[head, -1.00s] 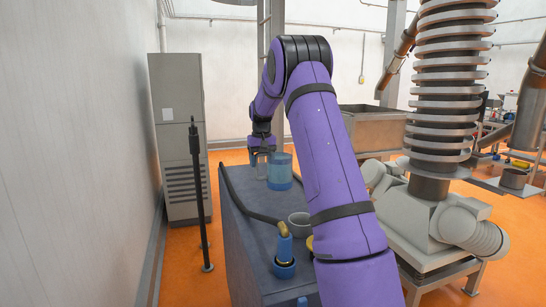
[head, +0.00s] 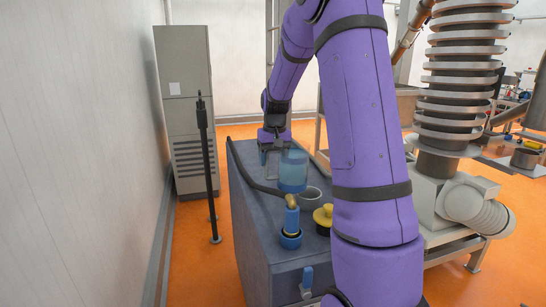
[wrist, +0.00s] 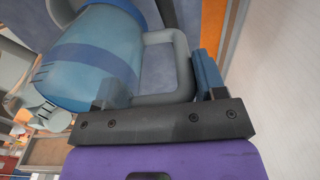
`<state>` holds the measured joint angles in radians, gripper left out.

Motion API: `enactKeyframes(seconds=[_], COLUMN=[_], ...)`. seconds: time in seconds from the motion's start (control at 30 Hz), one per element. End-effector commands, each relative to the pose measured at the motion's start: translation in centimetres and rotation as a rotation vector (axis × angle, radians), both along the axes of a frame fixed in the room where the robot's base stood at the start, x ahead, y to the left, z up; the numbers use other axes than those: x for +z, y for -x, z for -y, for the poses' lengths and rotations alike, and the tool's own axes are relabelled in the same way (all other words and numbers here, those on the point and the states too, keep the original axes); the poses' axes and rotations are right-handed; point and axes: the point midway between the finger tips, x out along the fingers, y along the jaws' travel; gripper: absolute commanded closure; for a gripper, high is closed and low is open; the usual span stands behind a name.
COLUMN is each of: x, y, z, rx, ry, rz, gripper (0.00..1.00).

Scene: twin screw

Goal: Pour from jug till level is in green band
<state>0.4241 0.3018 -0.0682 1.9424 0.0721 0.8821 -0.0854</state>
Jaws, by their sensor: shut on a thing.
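The jug (head: 293,172) is clear blue with a darker band of liquid low in it; it looks upright in the head view. It fills the upper left of the wrist view (wrist: 90,62), where dark marks show on its side. My gripper (head: 273,147) is shut on the jug's grey handle (wrist: 165,40), with the jug to its right in the head view. A grey open pot (head: 313,195) stands just in front of the jug, partly beside my arm. I cannot make out a green band. Whether the jug touches the bench is unclear.
The dark blue bench (head: 262,235) carries a blue fitting with a brass elbow (head: 292,218), a black hose (head: 250,180) and a yellow cap (head: 323,215). A black post (head: 208,170) and a grey cabinet (head: 186,110) stand left. A ribbed column (head: 460,85) stands right.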

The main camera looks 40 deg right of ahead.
Motion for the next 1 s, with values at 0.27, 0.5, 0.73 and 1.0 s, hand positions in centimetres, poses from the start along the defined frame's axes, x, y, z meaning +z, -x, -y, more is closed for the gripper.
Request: enactKeyframes(seconds=[0.27, 0.5, 0.73, 1.0], x=[1.9, 3.3, 3.3, 3.3], y=[-0.2, -0.4, -0.5, -0.5], z=[0.0, -0.1, -0.3, -0.2], rx=[-0.004, -0.006, -0.001, -0.001], ry=[-0.08, -0.161, -0.165, -0.164], rz=[0.125, 0.242, 0.245, 0.244], gripper=[1.0, 1.0, 1.0, 1.0])
